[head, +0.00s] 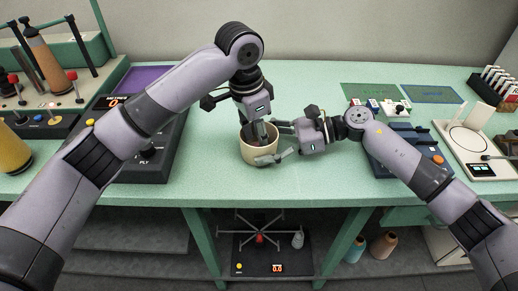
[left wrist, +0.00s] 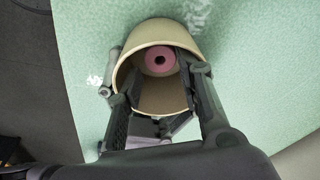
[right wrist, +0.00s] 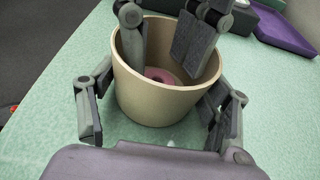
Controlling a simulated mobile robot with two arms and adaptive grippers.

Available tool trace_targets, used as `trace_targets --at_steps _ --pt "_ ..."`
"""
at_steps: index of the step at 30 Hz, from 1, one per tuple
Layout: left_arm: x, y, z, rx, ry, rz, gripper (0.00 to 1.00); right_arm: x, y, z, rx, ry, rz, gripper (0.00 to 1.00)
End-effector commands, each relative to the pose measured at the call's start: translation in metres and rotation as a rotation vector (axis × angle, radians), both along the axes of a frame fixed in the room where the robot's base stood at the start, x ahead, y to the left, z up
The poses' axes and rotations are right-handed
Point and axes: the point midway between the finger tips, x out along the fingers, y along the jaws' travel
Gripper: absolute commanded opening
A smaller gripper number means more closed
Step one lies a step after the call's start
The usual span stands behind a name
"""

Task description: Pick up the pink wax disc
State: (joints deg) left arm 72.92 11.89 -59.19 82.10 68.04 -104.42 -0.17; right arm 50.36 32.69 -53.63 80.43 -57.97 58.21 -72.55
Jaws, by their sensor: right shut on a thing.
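The pink wax disc (left wrist: 149,62) is a small ring with a dark centre hole, lying at the bottom of a beige cup (head: 250,151). The disc also shows in the right wrist view (right wrist: 160,74); the head view does not show it. My left gripper (head: 258,132) points down into the cup's mouth with its fingers apart and nothing between them. Its fingers stand above the disc in the right wrist view. The cup stands upright on the green table.
The green table (head: 215,160) is clear around the cup. A blue device (head: 405,150) and white scale (head: 466,140) stand right. A reel (head: 260,225) sits below the table.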

Motion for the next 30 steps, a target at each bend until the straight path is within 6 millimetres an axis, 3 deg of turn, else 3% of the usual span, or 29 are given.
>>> trace_targets --at_steps 3,9,14,15,21,30 --pt "0.001 0.001 -0.021 0.008 0.006 0.006 0.35 0.0 -0.001 -0.001 -0.001 0.0 0.001 0.56" --pt "0.002 0.0 -0.036 0.01 0.006 0.008 0.35 -0.001 0.0 0.0 0.0 0.0 0.002 0.56" --pt "0.002 0.001 -0.038 0.013 0.008 0.009 0.35 -0.002 0.0 0.001 0.002 -0.001 0.006 0.56" --pt "0.002 0.001 -0.038 0.013 0.008 0.01 0.3 -0.002 0.001 0.001 0.003 -0.001 0.007 0.56" --pt "0.003 0.002 -0.039 0.013 0.007 0.012 0.17 -0.002 0.001 0.002 0.004 -0.002 0.01 0.56" --pt "0.004 0.002 -0.032 0.013 0.005 0.013 0.16 -0.003 0.002 0.003 0.006 -0.003 0.013 0.56"
